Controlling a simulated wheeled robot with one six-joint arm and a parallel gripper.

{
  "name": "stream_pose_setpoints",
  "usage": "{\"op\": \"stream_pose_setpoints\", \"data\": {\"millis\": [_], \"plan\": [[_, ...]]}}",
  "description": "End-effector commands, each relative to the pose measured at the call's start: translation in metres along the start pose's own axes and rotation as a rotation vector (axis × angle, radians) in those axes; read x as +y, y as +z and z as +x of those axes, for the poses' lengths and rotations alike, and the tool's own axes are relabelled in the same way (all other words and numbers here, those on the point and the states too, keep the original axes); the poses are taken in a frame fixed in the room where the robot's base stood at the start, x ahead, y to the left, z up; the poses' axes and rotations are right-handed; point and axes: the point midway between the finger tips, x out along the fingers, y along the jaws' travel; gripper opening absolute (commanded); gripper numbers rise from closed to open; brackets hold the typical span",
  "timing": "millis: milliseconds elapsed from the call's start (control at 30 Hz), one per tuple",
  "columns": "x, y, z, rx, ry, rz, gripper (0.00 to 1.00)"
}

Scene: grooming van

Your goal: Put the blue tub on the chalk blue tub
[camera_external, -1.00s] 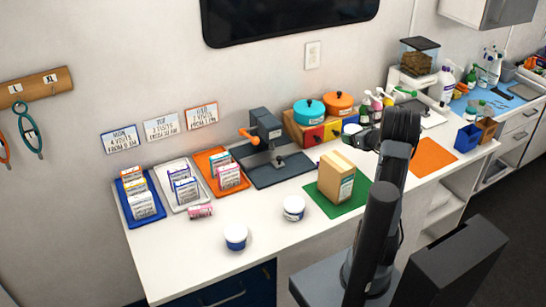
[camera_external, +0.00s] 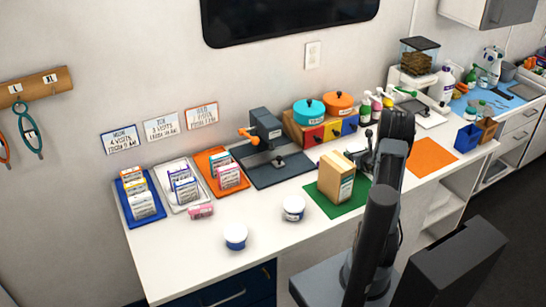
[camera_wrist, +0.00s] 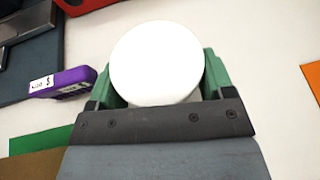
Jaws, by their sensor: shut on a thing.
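My gripper (camera_wrist: 158,75) is shut on a round tub with a plain white lid (camera_wrist: 157,62); its green fingers sit on either side. The tub's body is hidden under the lid in the wrist view. In the external view my gripper (camera_external: 361,157) is low over the counter, behind the tan box, and the held tub is mostly hidden there. A blue tub with a white lid (camera_external: 236,238) stands upright near the counter's front edge. Another white-lidded tub with a pale label (camera_external: 293,209) stands behind it to the right. I cannot tell which is the chalk blue one.
A tan box (camera_external: 336,178) stands on a green mat (camera_external: 349,206) close to my gripper. A purple labelled item (camera_wrist: 62,82) lies left of the held tub. An orange mat (camera_external: 432,158) is to the right. A dark press (camera_external: 266,130) stands behind.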

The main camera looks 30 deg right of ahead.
Motion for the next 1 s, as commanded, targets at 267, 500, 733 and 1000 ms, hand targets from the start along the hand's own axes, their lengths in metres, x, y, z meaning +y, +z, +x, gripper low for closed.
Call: {"op": "stream_pose_setpoints", "data": {"millis": [267, 500, 733, 1000], "plan": [[0.0, -0.014, 0.006, -0.002, -0.001, -0.001, 0.49], [0.0, -0.015, 0.006, -0.002, 0.0, -0.001, 0.49], [0.001, -0.017, 0.007, -0.001, 0.0, -0.001, 0.86], [0.001, -0.017, 0.007, -0.001, 0.0, -0.001, 1.0]]}}
